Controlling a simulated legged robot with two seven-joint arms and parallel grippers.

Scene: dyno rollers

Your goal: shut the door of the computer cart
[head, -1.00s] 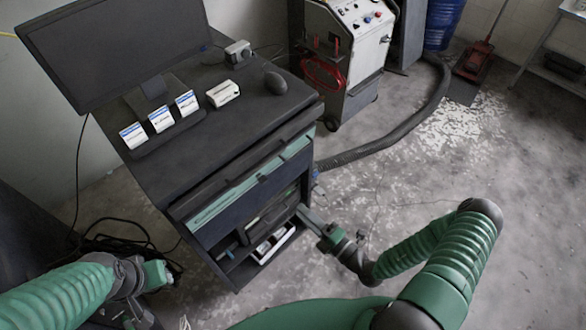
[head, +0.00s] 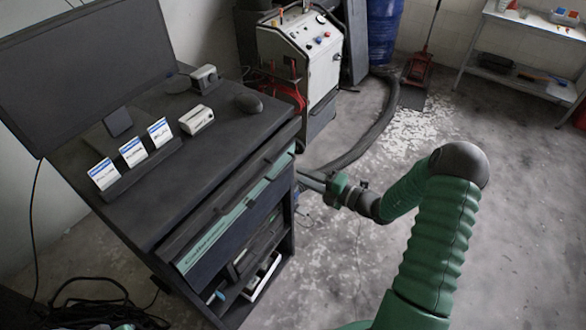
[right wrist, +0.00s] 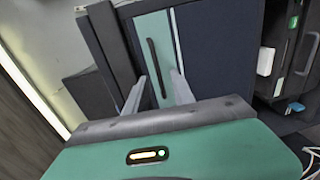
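The computer cart (head: 150,215) stands at the left, dark with a monitor on top. Its front has a navy panel with a pale green strip (head: 215,235), above an open compartment (head: 262,262). I cannot tell how far this panel stands out. The right wrist view shows the green strip with a dark slot handle (right wrist: 154,66) and the navy panel (right wrist: 218,55) close ahead. My right gripper (head: 312,180) is at the cart's right front edge; in the right wrist view its two pale fingers (right wrist: 160,85) are apart with nothing held. Contact with the cart is unclear. My left gripper is out of view.
A monitor (head: 85,65), several white label cards (head: 133,152) and a mouse (head: 248,103) are on the cart top. A grey machine (head: 310,55) with a hose (head: 365,145) stands behind. Black cables (head: 95,305) lie at lower left. Floor at right is clear.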

